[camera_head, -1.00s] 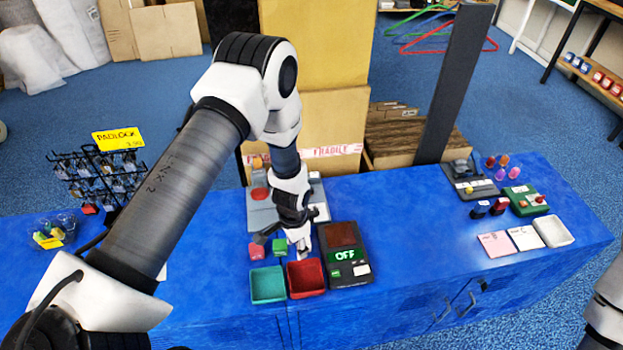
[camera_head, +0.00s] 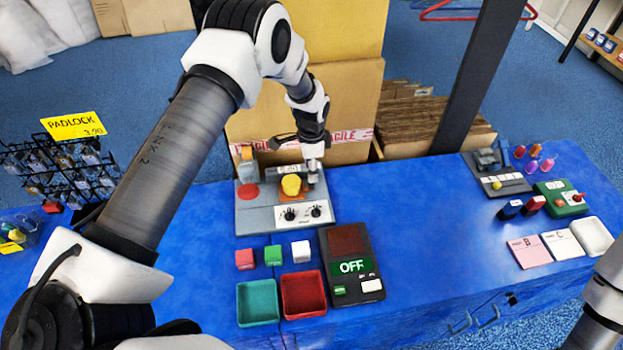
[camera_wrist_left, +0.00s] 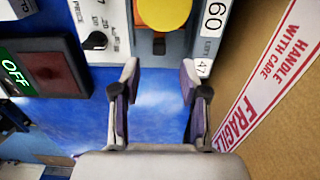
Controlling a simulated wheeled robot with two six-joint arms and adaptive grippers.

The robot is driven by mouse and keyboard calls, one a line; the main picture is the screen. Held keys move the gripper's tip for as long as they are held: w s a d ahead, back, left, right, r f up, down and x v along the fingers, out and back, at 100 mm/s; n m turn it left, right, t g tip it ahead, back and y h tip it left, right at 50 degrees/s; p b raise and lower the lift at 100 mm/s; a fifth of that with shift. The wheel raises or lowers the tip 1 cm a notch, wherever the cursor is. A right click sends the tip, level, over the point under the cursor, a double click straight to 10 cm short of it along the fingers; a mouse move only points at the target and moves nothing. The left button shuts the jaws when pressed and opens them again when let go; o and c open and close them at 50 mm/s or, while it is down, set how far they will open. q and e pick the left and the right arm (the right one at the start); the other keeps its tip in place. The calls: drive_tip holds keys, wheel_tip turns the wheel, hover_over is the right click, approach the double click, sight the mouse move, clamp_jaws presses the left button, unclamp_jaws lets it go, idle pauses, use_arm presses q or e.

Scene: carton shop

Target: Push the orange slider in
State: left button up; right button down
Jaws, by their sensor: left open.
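A grey control panel (camera_head: 258,222) stands at the back of the blue counter. It carries a red button (camera_head: 248,191), a yellow knob (camera_head: 291,185) with an orange patch (camera_head: 305,197) by it, and black dials. An orange-topped part (camera_head: 247,153) sticks up at its far left. I cannot tell which orange part is the slider. My left gripper (camera_head: 298,158) is open and empty at the panel's far right side, beside the yellow knob. In the left wrist view, the open fingers (camera_wrist_left: 157,80) have the blue counter between them, and the yellow knob (camera_wrist_left: 163,12) shows beyond.
A tall carton (camera_head: 345,110) stands close behind the panel. Red, green and white cubes, a teal tray (camera_head: 241,304), a red tray (camera_head: 322,293) and a device (camera_head: 338,288) reading OFF lie in front. The counter's middle right is clear. A padlock rack (camera_head: 60,165) stands left.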

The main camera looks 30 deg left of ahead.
sight(271, 195)
use_arm(q)
wheel_tip(271, 195, down, 5)
drive_tip(key=shift+s+r+p, duration=0.1)
drive_tip(key=shift+r+p, duration=0.05)
drive_tip(key=shift+p, duration=0.3)
drive_tip(key=shift+f, duration=0.45)
drive_tip(key=shift+c, duration=0.6)
clamp_jaws()
drive_tip(key=s+a, duration=0.2)
drive_tip(key=a, duration=0.1)
drive_tip(key=s+a+p, duration=0.1)
drive_tip(key=s+a, duration=0.1)
drive_tip(key=a, duration=0.1)
drive_tip(key=s+a, duration=0.2)
drive_tip(key=a, duration=0.1)
drive_tip(key=shift+s+r, duration=0.1)
drive_tip(key=shift+s, duration=0.3)
drive_tip(key=shift+d, duration=0.1)
drive_tip(key=shift+o, duration=0.6)
unclamp_jaws()
drive_tip(key=shift+s+a, duration=0.1)
drive_tip(key=shift+a, duration=0.15)
